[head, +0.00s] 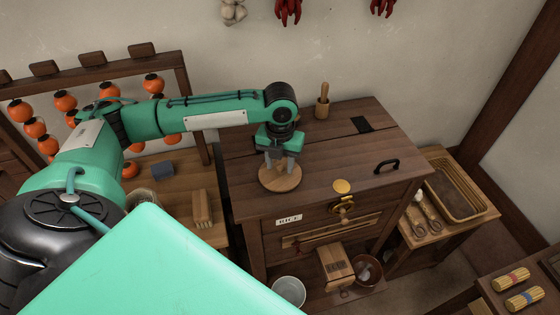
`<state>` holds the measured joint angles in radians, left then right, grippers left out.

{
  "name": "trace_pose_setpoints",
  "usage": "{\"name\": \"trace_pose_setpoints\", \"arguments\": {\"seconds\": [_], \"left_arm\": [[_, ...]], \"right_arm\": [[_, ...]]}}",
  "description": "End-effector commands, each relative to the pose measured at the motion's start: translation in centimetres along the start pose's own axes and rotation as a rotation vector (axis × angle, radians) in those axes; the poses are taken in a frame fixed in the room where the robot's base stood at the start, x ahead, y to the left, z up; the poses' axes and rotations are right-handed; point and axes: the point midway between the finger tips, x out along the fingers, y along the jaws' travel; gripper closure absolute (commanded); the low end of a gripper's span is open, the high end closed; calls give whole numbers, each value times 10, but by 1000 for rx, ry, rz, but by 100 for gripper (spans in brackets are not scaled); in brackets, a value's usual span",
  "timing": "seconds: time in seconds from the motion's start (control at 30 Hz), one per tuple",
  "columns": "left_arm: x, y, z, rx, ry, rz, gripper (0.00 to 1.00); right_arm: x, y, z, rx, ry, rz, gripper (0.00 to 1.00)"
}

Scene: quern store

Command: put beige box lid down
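My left gripper (280,164) points down over a round, light-brown wooden disc (282,184) at the front left of the dark wooden cabinet top (335,155). Its two grey fingers stand apart over the disc. Whether they grip something between them is too small to tell. The disc looks like a lid, but I cannot tell if it is the beige box lid, nor if it rests on the top or hangs just above it. A light wooden box (338,262) stands low in front of the cabinet. My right gripper is not in view.
A mortar with pestle (322,107) stands at the cabinet's back edge. A black handle (387,165) and dark square (362,124) are on the right of the top. The middle of the top is clear. A tray (484,208) lies on the right side table.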

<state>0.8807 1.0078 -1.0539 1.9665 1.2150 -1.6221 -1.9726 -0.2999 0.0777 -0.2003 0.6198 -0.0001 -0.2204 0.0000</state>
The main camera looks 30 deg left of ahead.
Motion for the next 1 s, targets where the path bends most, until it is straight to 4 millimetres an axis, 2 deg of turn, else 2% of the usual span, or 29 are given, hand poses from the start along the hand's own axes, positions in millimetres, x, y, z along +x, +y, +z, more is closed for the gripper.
{"name": "trace_pose_setpoints", "arguments": {"seconds": [0.2, 0.33, 0.7, 0.9, 1.0], "left_arm": [[-2, 0, 0, 0, -1, 0, 59], [-13, 0, 1, 0, -4, -2, 59], [-90, 0, 1, 0, -4, -2, 59], [-116, 0, 1, 0, -2, -1, 59], [-121, 0, 0, 0, 0, -1, 59]], "right_arm": [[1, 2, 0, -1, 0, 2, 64], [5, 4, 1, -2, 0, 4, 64], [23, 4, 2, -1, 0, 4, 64], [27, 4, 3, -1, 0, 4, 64], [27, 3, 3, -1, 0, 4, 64]]}}
